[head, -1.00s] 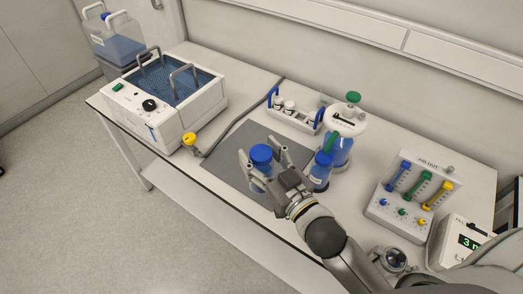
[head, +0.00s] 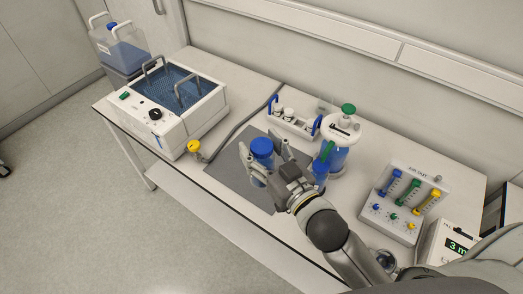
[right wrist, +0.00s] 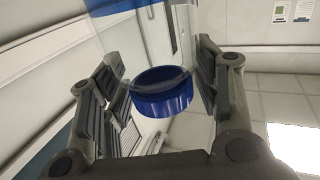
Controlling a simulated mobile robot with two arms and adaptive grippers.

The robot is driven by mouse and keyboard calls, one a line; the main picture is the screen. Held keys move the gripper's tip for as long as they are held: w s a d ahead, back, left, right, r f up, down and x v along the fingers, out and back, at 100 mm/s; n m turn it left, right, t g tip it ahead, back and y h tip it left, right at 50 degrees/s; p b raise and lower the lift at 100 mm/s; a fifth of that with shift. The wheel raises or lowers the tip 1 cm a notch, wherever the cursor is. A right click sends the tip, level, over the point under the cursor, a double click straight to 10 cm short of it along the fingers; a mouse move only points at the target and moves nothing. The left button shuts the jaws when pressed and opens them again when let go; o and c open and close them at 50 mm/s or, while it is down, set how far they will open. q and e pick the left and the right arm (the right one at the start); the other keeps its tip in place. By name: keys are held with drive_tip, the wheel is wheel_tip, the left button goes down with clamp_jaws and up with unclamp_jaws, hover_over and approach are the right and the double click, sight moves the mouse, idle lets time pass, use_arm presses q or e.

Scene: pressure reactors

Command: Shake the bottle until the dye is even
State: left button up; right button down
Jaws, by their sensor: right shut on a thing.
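A bottle with a blue screw cap (head: 262,147) is between the fingers of my right gripper (head: 265,165), above the grey mat (head: 220,174) on the bench. The gripper is shut on the bottle. In the right wrist view the blue cap (right wrist: 163,98) shows between the two dark fingers, and the bottle looks tilted against the room. The fingers hide part of the bottle's body, and I cannot tell how even the dye is. My left gripper is not in view.
A water bath (head: 170,100) stands at the left of the bench. Behind the mat are a rack of small jars (head: 290,122) and a green-capped vessel (head: 340,135). A flowmeter panel (head: 400,205) stands at right.

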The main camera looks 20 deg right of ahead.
wheel_tip(320, 180, up, 6)
drive_tip(key=shift+f, duration=0.1)
wheel_tip(320, 180, down, 7)
drive_tip(key=shift+f, duration=0.1)
wheel_tip(320, 180, up, 7)
drive_tip(key=shift+r, duration=0.2)
wheel_tip(320, 180, down, 8)
drive_tip(key=shift+r, duration=0.45)
drive_tip(key=shift+f, duration=0.1)
